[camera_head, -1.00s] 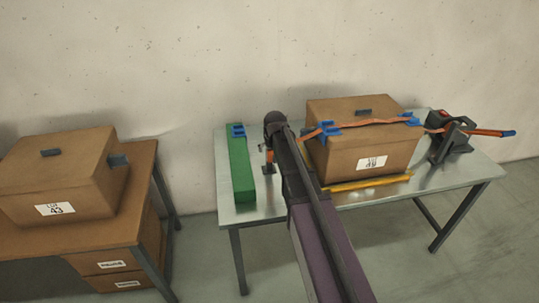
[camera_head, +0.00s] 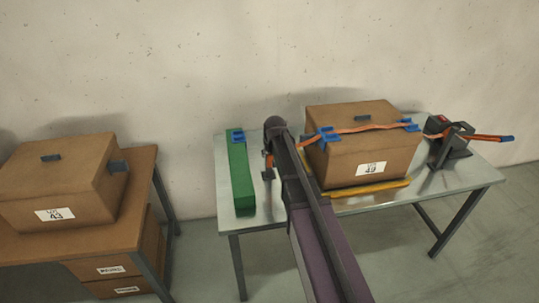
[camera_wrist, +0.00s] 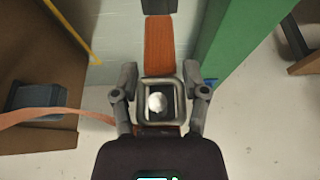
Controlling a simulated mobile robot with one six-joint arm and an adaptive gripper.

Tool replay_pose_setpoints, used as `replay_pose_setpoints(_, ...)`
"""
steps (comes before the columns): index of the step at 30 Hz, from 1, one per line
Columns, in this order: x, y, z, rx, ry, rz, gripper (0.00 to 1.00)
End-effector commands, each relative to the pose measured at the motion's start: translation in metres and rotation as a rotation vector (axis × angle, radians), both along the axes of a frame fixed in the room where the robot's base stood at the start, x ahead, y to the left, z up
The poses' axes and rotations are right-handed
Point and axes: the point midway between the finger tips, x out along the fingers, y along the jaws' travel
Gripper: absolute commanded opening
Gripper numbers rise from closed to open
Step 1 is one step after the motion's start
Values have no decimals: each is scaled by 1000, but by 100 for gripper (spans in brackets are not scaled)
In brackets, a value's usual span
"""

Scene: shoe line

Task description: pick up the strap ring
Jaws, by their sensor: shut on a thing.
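The strap ring (camera_wrist: 145,114) is a grey square metal frame in the wrist view. My gripper (camera_wrist: 160,100) is shut on it, with one finger against each side. A pale round spot shows inside the ring. An orange band (camera_wrist: 159,45) with a dark far end lies straight beyond the ring, and a thinner orange strap (camera_wrist: 60,113) runs left from beside the left finger. In the head view my arm hides the gripper and the ring; part of the orange band (camera_head: 268,160) shows left of the arm's end.
A brown box (camera_head: 345,160) crossed by an orange strap with blue corner pieces stands on the metal table (camera_head: 380,200), right of my arm. A long green block (camera_head: 240,175) lies left. A dark tensioner (camera_head: 450,145) stands far right. Another brown box (camera_head: 85,185) is on the left desk.

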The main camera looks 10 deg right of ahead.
Motion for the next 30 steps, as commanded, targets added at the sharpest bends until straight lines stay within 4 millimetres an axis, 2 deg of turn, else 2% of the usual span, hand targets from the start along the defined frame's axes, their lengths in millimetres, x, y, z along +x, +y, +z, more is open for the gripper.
replay_pose_setpoints(5,-4,0,12,0,0,0,7)
replay_pose_setpoints(24,-149,1,9,0,0,1,7)
replay_pose_setpoints(30,-169,1,9,0,0,1,7)
